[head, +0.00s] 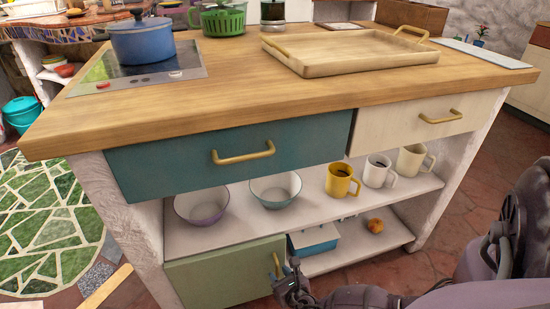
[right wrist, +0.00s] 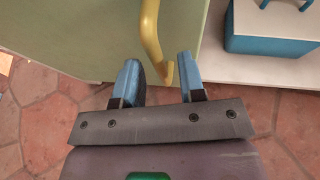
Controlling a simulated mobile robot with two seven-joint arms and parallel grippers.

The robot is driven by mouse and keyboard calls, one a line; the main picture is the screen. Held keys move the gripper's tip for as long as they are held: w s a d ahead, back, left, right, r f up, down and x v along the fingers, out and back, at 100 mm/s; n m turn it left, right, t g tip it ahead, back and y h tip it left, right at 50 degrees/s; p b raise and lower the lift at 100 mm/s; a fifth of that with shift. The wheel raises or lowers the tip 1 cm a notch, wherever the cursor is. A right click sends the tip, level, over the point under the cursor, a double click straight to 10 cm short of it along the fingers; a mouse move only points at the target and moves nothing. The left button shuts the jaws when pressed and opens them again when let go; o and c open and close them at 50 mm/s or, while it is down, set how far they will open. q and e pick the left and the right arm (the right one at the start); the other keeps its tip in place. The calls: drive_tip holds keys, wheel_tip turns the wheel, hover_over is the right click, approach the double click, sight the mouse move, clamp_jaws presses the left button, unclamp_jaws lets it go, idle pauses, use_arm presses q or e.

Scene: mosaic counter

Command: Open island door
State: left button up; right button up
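The island (head: 300,99) has a green door (head: 215,275) at its lower left. The door's front looks closed or nearly so; I cannot tell exactly. A vertical yellow handle (head: 277,264) is at the door's right edge. My right gripper (head: 286,272) is at this handle. In the right wrist view, its two blue fingers (right wrist: 160,82) are apart, and the lower end of the handle (right wrist: 152,35) reaches down between them. I cannot tell whether either finger touches it. My left gripper is not in view.
A teal drawer (head: 175,165) and a cream drawer (head: 400,130) sit above the door. Bowls and mugs (head: 342,180) stand on the middle shelf. A blue box (head: 318,240) is right of the door. Tiled floor (head: 450,262) lies in front.

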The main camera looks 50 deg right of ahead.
drive_tip(key=shift+x, duration=1)
clamp_jaws()
